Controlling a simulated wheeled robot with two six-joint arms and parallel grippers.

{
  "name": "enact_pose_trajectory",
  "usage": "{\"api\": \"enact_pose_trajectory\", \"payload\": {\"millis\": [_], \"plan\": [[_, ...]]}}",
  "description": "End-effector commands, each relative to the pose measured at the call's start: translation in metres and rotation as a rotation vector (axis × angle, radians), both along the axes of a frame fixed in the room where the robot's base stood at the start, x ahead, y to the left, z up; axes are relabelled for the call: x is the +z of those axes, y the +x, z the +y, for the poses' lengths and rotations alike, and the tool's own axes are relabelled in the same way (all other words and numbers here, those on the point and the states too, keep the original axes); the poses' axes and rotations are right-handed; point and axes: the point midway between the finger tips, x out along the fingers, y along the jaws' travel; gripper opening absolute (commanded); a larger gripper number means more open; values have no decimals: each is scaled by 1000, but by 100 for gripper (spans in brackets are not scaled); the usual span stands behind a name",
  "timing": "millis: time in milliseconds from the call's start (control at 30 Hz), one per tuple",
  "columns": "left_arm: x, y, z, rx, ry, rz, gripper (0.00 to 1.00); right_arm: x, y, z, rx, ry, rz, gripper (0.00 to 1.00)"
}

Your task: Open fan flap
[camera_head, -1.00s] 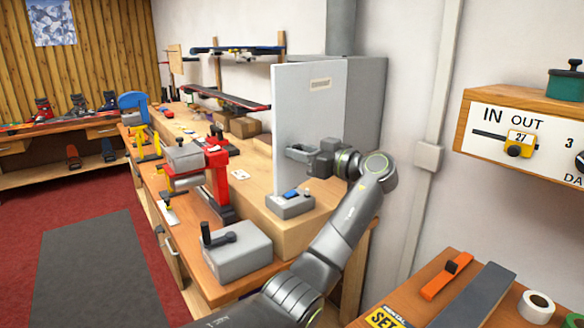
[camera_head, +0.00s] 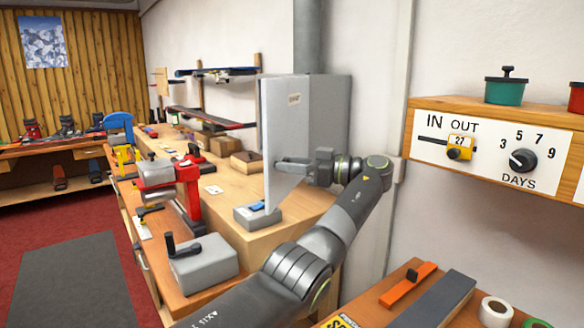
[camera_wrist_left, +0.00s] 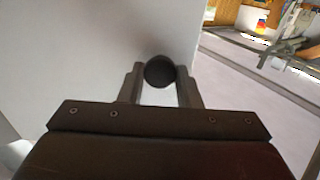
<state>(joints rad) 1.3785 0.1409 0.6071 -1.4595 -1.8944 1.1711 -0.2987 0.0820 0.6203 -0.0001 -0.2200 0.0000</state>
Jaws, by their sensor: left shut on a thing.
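The fan flap (camera_head: 276,120) is a pale grey upright panel with a small label near its top, in front of the grey fan housing (camera_head: 328,115). My left gripper (camera_head: 292,163) is at the flap's lower half, with my arm reaching up from below. In the left wrist view, a dark round-ended handle (camera_wrist_left: 159,70) sits between the two fingers of my left gripper (camera_wrist_left: 159,82), which is shut on it. The flap's pale face (camera_wrist_left: 80,60) fills the left of that view. My wrist hides part of the housing. My right gripper is not in view.
A grey switch box (camera_head: 257,217) stands below the flap. Red clamps (camera_head: 188,185) and a grey block with a dark lever (camera_head: 203,262) are on the bench to the left. A wooden dial panel (camera_head: 492,155) hangs at right, above another bench with an orange tool (camera_head: 408,284).

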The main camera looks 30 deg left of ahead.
Motion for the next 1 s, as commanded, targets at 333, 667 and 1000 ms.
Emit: {"api": "enact_pose_trajectory", "payload": {"millis": [333,667,1000], "plan": [[-1,1,0,13,-2,1,0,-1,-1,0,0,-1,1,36],[-1,1,0,12,-2,1,41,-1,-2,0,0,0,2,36],[0,1,0,12,-1,1,52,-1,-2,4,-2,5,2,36]]}}
